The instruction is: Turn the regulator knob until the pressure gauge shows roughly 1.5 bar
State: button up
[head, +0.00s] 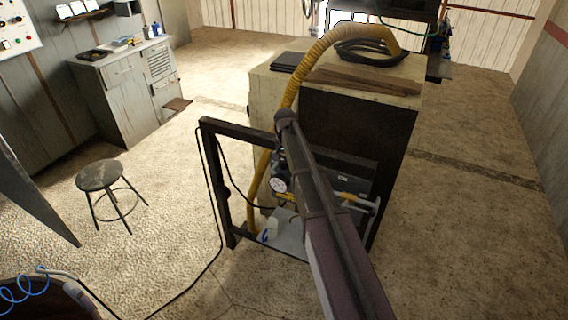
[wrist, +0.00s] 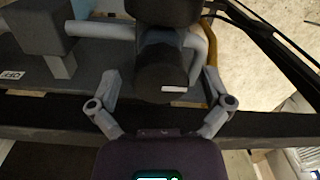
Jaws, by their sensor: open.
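The pressure gauge (head: 278,185) is a small white round dial on the rack in the head view; its needle is too small to read. In the wrist view, a dark round regulator knob (wrist: 162,72) with a short white mark sits in front of my gripper (wrist: 160,80). My gripper is open, with one finger to the left and one to the right of the knob. I cannot tell whether either finger touches it. In the head view my arm covers part of the rack, and the knob and fingertips cannot be made out.
A dark rack frame (head: 213,185) stands around the fittings, with a pale shelf (head: 290,238) below. A thick yellow hose (head: 300,80) runs down from a large cabinet (head: 358,130). A stool (head: 100,176) stands on the left; a thin black cable crosses the floor.

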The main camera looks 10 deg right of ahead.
aim_at(285, 160)
jog(key=c, duration=1.1)
jog(key=shift+c, duration=0.2)
jog(key=shift+n, duration=0.3)
jog(key=o, duration=1.1)
jog(key=shift+o, duration=0.2)
notch_tip(285, 160, up, 14)
jog(key=p, duration=1.3)
jog(key=shift+d+p, duration=0.15)
jog(key=shift+p, duration=0.25)
